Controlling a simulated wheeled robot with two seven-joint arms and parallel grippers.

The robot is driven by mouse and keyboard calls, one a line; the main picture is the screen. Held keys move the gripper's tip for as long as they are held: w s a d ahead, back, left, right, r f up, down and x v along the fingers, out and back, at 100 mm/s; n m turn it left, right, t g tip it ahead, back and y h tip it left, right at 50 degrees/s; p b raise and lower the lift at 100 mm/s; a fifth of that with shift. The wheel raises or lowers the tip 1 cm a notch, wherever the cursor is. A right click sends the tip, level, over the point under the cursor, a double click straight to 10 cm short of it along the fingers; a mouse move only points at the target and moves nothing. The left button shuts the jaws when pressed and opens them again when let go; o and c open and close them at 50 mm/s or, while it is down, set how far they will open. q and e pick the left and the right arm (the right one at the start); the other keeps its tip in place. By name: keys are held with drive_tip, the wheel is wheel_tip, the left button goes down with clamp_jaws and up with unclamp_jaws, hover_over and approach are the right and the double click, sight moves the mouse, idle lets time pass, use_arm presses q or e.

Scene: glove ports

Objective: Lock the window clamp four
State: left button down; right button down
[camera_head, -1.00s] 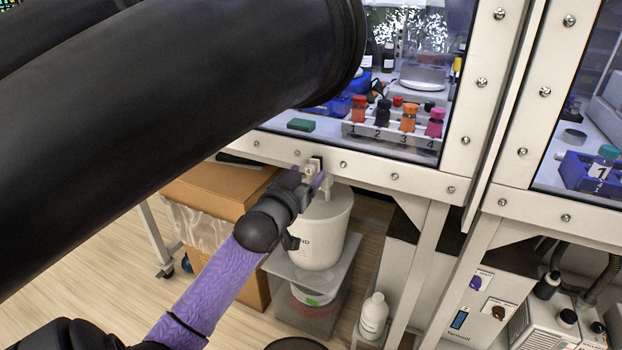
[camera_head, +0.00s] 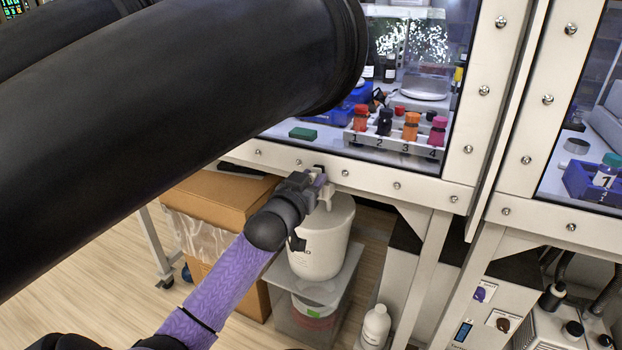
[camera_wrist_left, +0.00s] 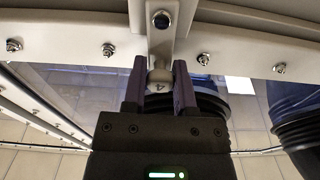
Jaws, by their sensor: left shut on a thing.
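The window clamp four (camera_wrist_left: 159,77) shows in the left wrist view as a pale knob marked 4 on a bracket fixed to the white window frame (camera_wrist_left: 105,38). My left gripper (camera_wrist_left: 159,88) has its two purple fingers on either side of the knob and is shut on it. In the head view my left gripper (camera_head: 322,184) is at the lower rail of the glovebox window, where the gripper hides most of the clamp. My right gripper is not in view.
Large black glove sleeves (camera_head: 180,110) cover the upper left of the head view. Below the rail are a white bucket (camera_head: 322,245), a cardboard box (camera_head: 215,195) and a white bottle (camera_head: 376,325). Numbered vials (camera_head: 411,126) stand behind the window.

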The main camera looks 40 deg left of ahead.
use_arm(q)
drive_tip(key=shift+d+r+m+p, duration=0.15)
drive_tip(key=shift+r+m+p, duration=0.1)
drive_tip(key=shift+m+p, duration=0.2)
drive_tip(key=shift+f, duration=0.25)
drive_tip(key=c, duration=0.7)
unclamp_jaws()
drive_tip(key=shift+o, duration=1.3)
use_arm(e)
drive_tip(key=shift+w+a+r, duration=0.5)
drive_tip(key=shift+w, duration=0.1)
